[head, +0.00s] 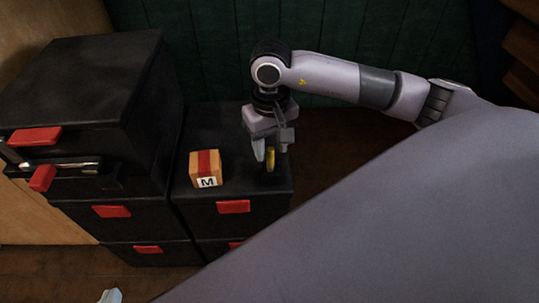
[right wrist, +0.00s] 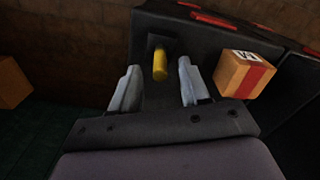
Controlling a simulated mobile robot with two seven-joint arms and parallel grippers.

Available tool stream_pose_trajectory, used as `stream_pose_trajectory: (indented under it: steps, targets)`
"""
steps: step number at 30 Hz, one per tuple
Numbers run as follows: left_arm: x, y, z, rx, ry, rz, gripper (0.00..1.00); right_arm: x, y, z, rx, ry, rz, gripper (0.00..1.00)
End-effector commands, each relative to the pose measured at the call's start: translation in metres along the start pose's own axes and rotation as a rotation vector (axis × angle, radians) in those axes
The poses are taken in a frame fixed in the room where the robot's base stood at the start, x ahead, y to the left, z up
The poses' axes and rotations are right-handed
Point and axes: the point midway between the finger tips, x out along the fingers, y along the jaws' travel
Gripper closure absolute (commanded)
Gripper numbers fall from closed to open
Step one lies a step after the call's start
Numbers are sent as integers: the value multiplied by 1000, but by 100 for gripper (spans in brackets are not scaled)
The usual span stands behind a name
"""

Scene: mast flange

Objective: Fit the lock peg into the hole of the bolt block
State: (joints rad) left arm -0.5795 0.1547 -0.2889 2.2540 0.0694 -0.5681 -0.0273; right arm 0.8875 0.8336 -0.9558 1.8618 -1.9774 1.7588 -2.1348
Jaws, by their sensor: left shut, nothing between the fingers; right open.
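The yellow lock peg (head: 270,159) is at the right part of the low black cabinet's top; it also shows in the right wrist view (right wrist: 160,65). My right gripper (head: 266,152) is open over it. In the right wrist view the peg lies between the two grey fingertips (right wrist: 158,73), with a gap on each side. A silver bolt (head: 66,164) runs across the front of the taller black cabinet at left, with a dark block (head: 110,176) at its right end. I cannot make out a hole in it. Only a tip of my left gripper (head: 110,296) shows at the bottom edge.
A wooden cube with a red stripe and an M label (head: 206,169) stands left of the peg on the low cabinet (head: 205,125). It is close to the right gripper in the right wrist view (right wrist: 245,75). Red handles (head: 233,207) stick out from the cabinet fronts.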

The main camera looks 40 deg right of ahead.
Motion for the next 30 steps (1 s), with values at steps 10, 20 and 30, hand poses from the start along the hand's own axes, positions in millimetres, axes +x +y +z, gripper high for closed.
stream_pose_trajectory:
  steps: [10,20,30]
  targets:
    - [7,6,-8,-29,28,27,100,24,0,0,0,1,-3,54]
    - [7,5,-7,-30,27,24,100,24,0,0,0,1,-3,100]
    - [6,3,-6,-27,22,17,100,19,0,0,0,2,-3,100]
